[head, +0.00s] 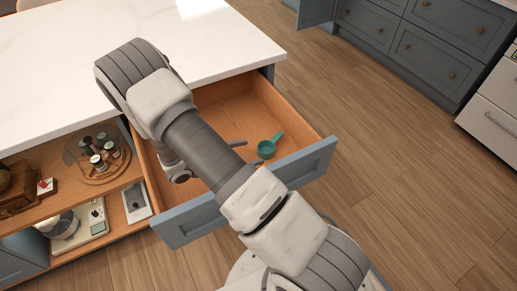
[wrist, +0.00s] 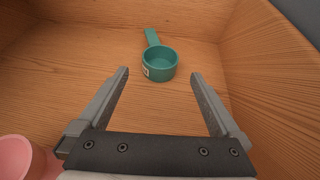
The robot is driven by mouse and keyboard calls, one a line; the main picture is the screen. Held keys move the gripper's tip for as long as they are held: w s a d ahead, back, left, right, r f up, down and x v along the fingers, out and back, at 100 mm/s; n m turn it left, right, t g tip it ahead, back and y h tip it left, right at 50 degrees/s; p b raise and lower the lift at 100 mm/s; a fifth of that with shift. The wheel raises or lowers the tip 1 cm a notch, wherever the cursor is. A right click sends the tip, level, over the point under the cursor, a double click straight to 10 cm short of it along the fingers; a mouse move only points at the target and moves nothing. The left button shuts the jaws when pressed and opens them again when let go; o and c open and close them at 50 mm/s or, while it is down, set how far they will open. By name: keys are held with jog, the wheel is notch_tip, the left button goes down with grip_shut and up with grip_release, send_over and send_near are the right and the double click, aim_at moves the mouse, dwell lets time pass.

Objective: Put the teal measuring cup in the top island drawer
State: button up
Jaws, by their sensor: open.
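The teal measuring cup (head: 266,150) lies on the wooden floor of the open top island drawer (head: 225,100), near its right end in the head view. In the wrist view the cup (wrist: 160,66) stands upright with its handle pointing away, and it looks empty. My gripper (wrist: 160,74) is open, its fingers in the drawer space just short of the cup, one to each side. I see no contact between fingers and cup. In the head view my arm hides part of the drawer and most of my gripper (head: 248,152).
A pink round object (wrist: 18,158) shows at the lower left of the wrist view, partly cut off. The blue drawer front (head: 190,222) and wooden side walls enclose the space. The white countertop (head: 60,70) overhangs open shelves with jars (head: 98,160). Open floor lies right.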

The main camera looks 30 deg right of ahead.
jog(key=v, duration=0.6)
jog(key=shift+a+r, duration=0.1)
jog(key=shift+r, duration=0.45)
jog(key=s+r+m+t+y, duration=0.1)
jog(key=s+r+m+y, duration=0.3)
jog(key=r, duration=0.6)
jog(key=s+a+r+m+t+y, duration=0.1)
jog(key=s+r+m+y, duration=0.4)
jog(key=s+r+m, duration=0.2)
jog(key=s+a+r+m+t+y, duration=0.1)
jog(key=s+r+m+y, duration=0.3)
jog(key=r, duration=0.9)
jog(key=shift+s+r+m+t, duration=0.15)
jog(key=shift+s+m+t, duration=0.35)
jog(key=shift+s+m, duration=1.3)
jog(key=shift+w+a+m, duration=0.15)
jog(key=shift+w+m, duration=0.25)
jog(key=shift+w, duration=0.05)
